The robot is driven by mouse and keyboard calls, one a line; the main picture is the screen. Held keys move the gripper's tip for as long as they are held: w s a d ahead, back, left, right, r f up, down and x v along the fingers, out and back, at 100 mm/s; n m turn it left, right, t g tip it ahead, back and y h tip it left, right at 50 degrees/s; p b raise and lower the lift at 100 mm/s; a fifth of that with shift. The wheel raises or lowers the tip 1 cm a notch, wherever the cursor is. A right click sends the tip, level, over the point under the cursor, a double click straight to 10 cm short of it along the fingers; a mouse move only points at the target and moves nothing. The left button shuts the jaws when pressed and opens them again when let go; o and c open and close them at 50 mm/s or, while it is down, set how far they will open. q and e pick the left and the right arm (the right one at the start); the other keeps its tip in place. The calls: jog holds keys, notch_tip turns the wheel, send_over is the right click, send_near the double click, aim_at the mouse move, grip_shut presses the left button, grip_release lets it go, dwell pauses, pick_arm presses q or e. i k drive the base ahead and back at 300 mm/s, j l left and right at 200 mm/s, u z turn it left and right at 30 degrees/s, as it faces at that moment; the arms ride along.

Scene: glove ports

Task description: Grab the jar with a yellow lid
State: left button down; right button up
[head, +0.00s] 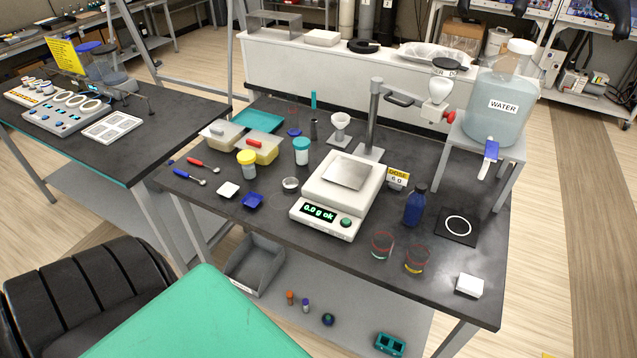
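The jar with a yellow lid (247,169) stands upright on the dark bench, left of the scale and in front of a tub with a yellowish content. Its lid is on top and its body is pale. A similar jar with a teal lid (301,152) stands to its right. Neither of my grippers shows in the head view, so I cannot see where they are relative to the jar.
The white scale (325,226), reading 0.0 g, stands mid-bench (280,262). Two glass beakers (382,244) stand near the front right.

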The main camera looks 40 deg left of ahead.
aim_at(249, 173)
jog(key=u, duration=1.75)
jog(key=i+j+z, duration=0.1)
jog(key=j, duration=0.4)
jog(key=i+j+z, duration=0.1)
jog(key=j, duration=0.35)
jog(key=i+j+z, duration=0.1)
jog(key=j, duration=0.4)
jog(key=i+j+z, duration=0.1)
jog(key=j, duration=0.45)
jog(key=i, duration=0.1)
